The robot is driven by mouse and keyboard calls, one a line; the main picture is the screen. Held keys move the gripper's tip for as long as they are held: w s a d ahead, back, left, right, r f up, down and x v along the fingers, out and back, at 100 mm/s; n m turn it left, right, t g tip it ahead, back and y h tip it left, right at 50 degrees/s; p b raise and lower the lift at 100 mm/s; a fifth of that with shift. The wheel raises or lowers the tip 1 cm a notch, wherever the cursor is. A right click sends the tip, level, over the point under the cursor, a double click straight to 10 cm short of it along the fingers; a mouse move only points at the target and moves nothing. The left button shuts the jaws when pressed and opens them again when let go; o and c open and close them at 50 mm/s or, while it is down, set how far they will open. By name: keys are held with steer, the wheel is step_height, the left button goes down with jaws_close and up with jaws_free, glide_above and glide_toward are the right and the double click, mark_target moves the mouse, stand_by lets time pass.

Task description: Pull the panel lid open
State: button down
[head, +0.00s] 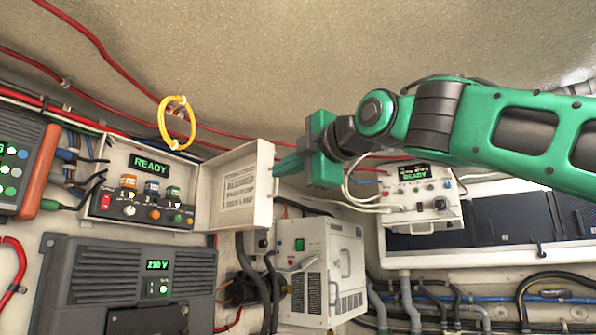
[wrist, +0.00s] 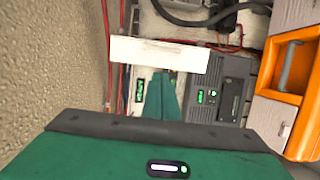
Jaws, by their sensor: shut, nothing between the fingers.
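The panel box (head: 140,194) is white, with a green READY display, a red switch, knobs and coloured parts inside. Its white panel lid (head: 212,205) stands swung out to the right, hinged at the box's right side, with a printed label and a small handle (head: 275,186) at its free edge. The lid also shows as a white slab in the wrist view (wrist: 158,53). My green gripper (head: 277,169) is shut and empty, its tips beside the lid's free edge near the handle. The fingers (wrist: 165,78) point at the lid in the wrist view; I cannot tell whether they touch it.
A dark grey 230 V unit (head: 85,280) is below the box. A white vented unit (head: 318,268) stands below and right of the lid. Another READY device (head: 420,208) hangs behind my arm. A yellow cable loop (head: 163,125) hangs above. An orange case (wrist: 293,65) shows at right in the wrist view.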

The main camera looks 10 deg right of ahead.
steer(key=shift+w, duration=2.75)
